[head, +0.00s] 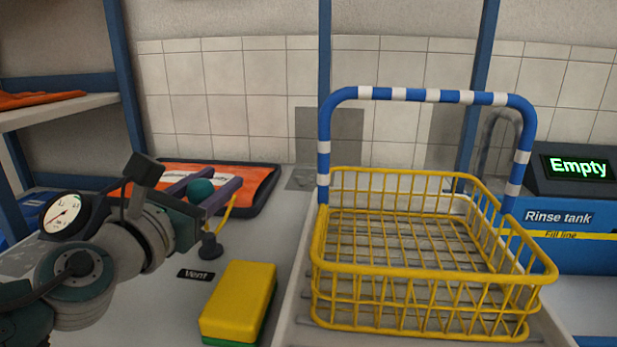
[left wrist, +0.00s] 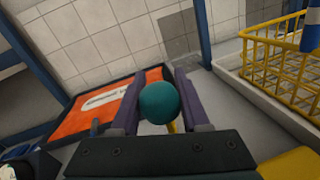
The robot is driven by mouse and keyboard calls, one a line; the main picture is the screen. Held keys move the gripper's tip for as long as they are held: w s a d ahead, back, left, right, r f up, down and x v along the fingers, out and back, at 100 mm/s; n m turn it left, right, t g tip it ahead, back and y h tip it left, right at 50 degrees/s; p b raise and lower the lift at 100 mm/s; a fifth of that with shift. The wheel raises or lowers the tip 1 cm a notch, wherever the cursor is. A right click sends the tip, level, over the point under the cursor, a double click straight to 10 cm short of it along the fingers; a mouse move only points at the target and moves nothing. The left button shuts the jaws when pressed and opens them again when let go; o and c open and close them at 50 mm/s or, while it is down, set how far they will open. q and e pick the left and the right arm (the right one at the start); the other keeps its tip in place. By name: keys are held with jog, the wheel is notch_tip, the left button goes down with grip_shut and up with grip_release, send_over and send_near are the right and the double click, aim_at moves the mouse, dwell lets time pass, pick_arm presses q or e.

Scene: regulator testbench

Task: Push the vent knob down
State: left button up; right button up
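The vent knob is a teal ball (head: 201,190). It stands near a black base (head: 210,248) with a thin yellow rod (head: 228,214), behind the "Vent" label (head: 195,274). My left gripper (head: 204,191) has its two purple fingers apart, one on each side of the ball. In the left wrist view the ball (left wrist: 159,102) sits between the fingers, with a bit of yellow below it. I cannot tell whether the fingers touch it. My right gripper is not in view.
A yellow and green sponge (head: 239,302) lies in front of the label. A yellow wire basket (head: 420,265) with a blue and white handle stands to the right. An orange dark-rimmed mat (head: 262,180) lies behind the knob. A rinse tank (head: 580,235) reads "Empty".

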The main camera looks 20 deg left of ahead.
pick_arm(q)
grip_shut()
dwell(0.9)
